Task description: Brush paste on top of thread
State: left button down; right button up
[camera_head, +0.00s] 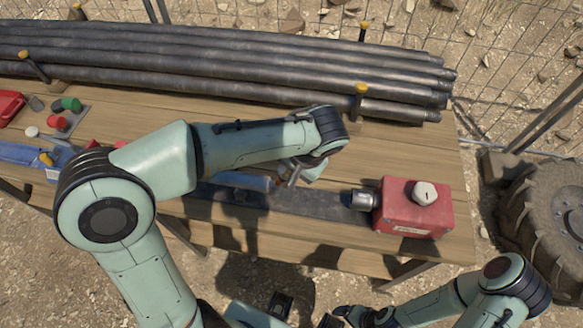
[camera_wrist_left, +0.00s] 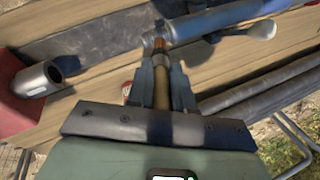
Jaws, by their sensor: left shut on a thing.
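My left gripper (camera_head: 292,180) is shut on a brush (camera_wrist_left: 160,85), whose brown handle and copper-coloured end show between the fingers in the left wrist view. The brush end is close to a blue-grey cylinder (camera_wrist_left: 210,24) lying along the bench; whether they touch I cannot tell. The same cylinder shows in the head view (camera_head: 240,180), partly hidden by my left arm. Thread and paste on it cannot be made out. A threaded end (camera_head: 388,112) shows on a dark pipe at the back. My right gripper (camera_head: 336,318) is at the bottom edge, too small to read.
A red box (camera_head: 412,210) with a white cap and a metal socket (camera_head: 363,200) stands at the bench's right end. Long dark pipes (camera_head: 220,60) lie along the back between yellow-topped posts. Small coloured parts (camera_head: 62,112) lie at the left.

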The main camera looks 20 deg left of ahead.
pick_arm(q)
jog(key=shift+s+a, duration=0.2)
jog(key=shift+a, duration=0.45)
jog(key=shift+w+d+f, duration=0.15)
jog(key=shift+d+f, duration=0.05)
jog(key=shift+d, duration=0.4)
jog(key=shift+s+a+b, duration=0.2)
jog(key=shift+a+b, duration=0.1)
jog(key=shift+a, duration=0.35)
jog(key=shift+w+d+r+p, duration=0.2)
jog(key=shift+d, duration=0.4)
jog(key=shift+w+d+r+p, duration=0.15)
jog(key=shift+d, duration=0.45)
jog(key=shift+s+a+f+b, duration=0.15)
jog(key=shift+a+b, duration=0.05)
jog(key=shift+a, duration=0.35)
jog(key=shift+s+a+f+b, duration=0.15)
jog(key=shift+a+b, duration=0.05)
jog(key=shift+a, duration=0.35)
jog(key=shift+w+d+r+p, duration=0.15)
jog(key=shift+d+p, duration=0.05)
jog(key=shift+d, duration=0.4)
jog(key=shift+w+d+r+p, duration=0.1)
jog(key=shift+w+d+p, duration=0.05)
jog(key=shift+d, duration=0.4)
jog(key=shift+f, duration=0.15)
